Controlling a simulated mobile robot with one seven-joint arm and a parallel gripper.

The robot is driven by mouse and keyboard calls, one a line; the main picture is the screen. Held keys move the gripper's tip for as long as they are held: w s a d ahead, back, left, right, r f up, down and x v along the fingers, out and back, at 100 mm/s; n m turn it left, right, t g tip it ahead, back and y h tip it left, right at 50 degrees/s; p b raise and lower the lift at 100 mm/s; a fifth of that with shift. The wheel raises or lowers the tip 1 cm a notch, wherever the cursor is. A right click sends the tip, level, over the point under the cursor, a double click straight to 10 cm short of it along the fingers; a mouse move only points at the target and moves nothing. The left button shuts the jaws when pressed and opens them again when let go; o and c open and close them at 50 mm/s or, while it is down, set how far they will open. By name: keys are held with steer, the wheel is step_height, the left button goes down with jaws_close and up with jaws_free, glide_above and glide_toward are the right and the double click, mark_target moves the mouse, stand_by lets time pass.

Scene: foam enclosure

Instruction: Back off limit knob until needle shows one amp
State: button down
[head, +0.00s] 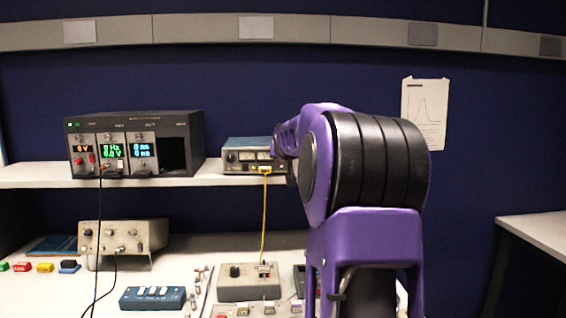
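The needle's position is too small to read, and I cannot make out which control is the limit knob. My purple arm reaches toward the right side of this instrument. The end of my arm, with my gripper (279,154), is mostly hidden behind my own links, so its fingers and any contact with a knob cannot be made out.
A black rack unit (189,127) with lit displays stands left on the shelf (40,176). Below, the bench holds a beige instrument (135,238), a grey box (236,288) with a dark knob, a blue switch box (152,298) and coloured blocks. Another table (545,228) is at right.

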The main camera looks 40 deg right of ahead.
steer(key=shift+f, duration=0.1)
stand_by(0.4)
steer(key=c, duration=0.6)
jaws_free()
